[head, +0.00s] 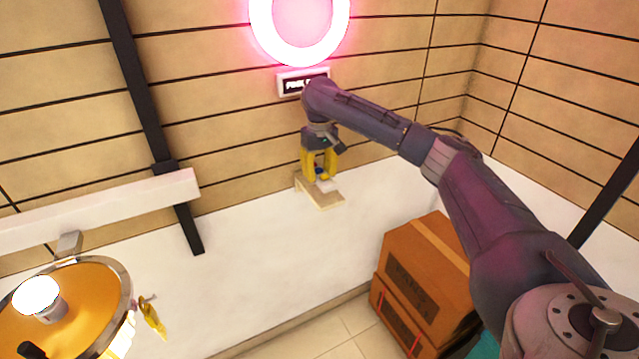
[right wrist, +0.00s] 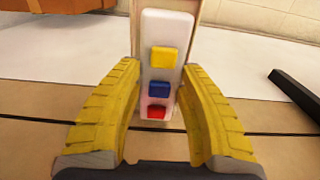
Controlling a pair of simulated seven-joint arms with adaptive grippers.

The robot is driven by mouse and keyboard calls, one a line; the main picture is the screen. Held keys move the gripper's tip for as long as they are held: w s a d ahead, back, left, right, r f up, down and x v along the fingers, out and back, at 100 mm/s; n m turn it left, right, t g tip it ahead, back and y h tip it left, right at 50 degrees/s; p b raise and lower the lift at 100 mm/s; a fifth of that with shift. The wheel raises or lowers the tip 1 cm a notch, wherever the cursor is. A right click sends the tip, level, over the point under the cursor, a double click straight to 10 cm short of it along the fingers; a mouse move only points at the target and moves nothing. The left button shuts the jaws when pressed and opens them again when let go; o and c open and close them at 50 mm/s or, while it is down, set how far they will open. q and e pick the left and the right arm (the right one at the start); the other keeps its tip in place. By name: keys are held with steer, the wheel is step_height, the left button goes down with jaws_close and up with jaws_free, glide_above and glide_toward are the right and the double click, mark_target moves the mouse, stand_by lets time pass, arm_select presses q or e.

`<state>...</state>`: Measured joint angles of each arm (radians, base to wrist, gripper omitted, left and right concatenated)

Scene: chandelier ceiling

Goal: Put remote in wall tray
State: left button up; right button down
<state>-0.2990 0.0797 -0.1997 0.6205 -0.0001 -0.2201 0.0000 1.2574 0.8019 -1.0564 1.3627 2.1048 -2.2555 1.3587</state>
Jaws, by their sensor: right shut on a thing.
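My right gripper (head: 320,168) reaches to the back wall, with its yellow fingers pointing down. It is shut on the remote (head: 322,177), mostly covered by the fingers in the head view. In the right wrist view the remote (right wrist: 164,28) is a white slab with yellow, blue and red buttons, between the yellow fingers (right wrist: 158,110). The wall tray (head: 325,199) is a small pale wooden ledge at the wall, right under the remote. Its wood (right wrist: 197,9) shows behind the remote. I cannot tell whether the remote touches it. My left gripper is not clearly seen.
Cardboard boxes (head: 430,265) are stacked below, right of the tray. A sign (head: 290,84) and a glowing pink ring (head: 258,25) are on the wall above. A dark post (head: 150,100) and a round orange disc (head: 95,285) are at left. The white lower wall (head: 240,260) is clear.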

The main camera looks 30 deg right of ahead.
steer(key=shift+f, duration=1.85)
steer(key=shift+f, duration=0.1)
steer(key=c, duration=0.9)
jaws_free()
